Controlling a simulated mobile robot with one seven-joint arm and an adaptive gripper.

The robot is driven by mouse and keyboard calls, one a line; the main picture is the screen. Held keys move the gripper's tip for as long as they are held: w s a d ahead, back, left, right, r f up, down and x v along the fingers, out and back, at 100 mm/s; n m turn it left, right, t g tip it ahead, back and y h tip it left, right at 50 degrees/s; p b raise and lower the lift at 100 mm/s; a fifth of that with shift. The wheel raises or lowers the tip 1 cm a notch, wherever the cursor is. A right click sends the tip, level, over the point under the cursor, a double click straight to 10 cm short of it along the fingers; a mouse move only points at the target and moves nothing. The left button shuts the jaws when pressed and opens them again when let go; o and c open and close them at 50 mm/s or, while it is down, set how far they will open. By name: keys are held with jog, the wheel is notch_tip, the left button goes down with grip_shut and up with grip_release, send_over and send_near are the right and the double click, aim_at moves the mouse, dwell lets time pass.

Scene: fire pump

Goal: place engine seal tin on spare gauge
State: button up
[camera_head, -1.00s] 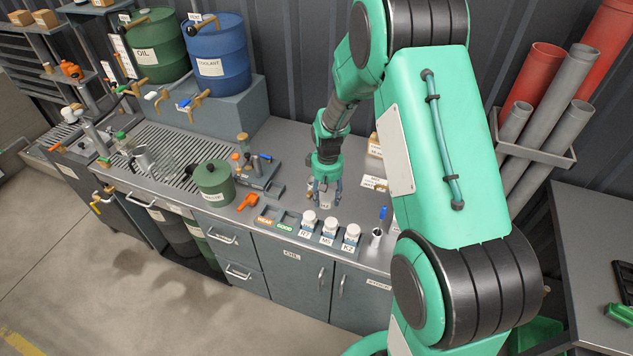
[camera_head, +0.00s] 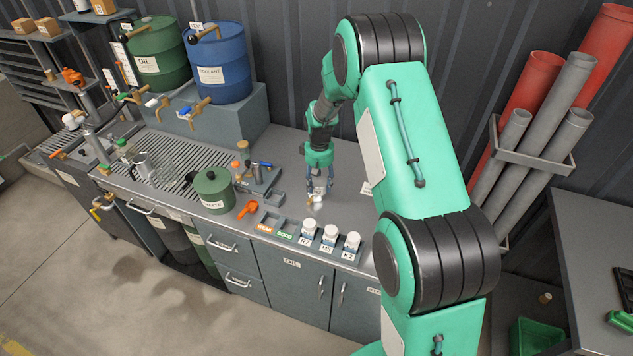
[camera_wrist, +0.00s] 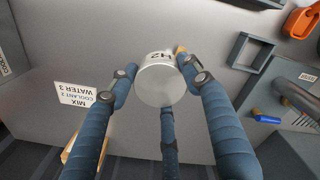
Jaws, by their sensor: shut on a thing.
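A pale round tin marked H2 (camera_wrist: 160,82) is between the fingers of my gripper in the wrist view. My gripper (camera_head: 317,188) is shut on it, low over the bare counter in the head view. I cannot read "engine seal" on the tin. A small brass-coloured part (camera_wrist: 181,50) shows at the tin's edge in the wrist view. In the head view a small pale and brass thing (camera_head: 314,205) shows just below my gripper. It may be the spare gauge, but most of it is hidden. I cannot tell whether the tin touches it.
White-lidded jars R7 (camera_head: 309,228), M5 (camera_head: 330,234) and K2 (camera_head: 351,241) stand at the counter's front edge. Left are trays marked WEAR (camera_head: 265,228) and GOOD (camera_head: 285,235), an orange piece (camera_head: 247,209) and a green can (camera_head: 213,189). Counter behind my gripper is clear.

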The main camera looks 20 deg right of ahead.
aim_at(316, 181)
jog(key=shift+w+d+f, duration=0.1)
jog(key=shift+w+d, duration=0.15)
jog(key=shift+w, duration=0.95)
jog(key=shift+w+d+f, duration=0.1)
jog(key=shift+w+d, duration=0.1)
jog(key=shift+w, duration=1)
jog(key=shift+f, duration=0.1)
jog(key=shift+f, duration=1.65)
jog(key=shift+f, duration=0.2)
jog(key=o, duration=1.2)
jog(key=shift+r, duration=0.15)
notch_tip(316, 181, up, 12)
jog(key=shift+r, duration=0.15)
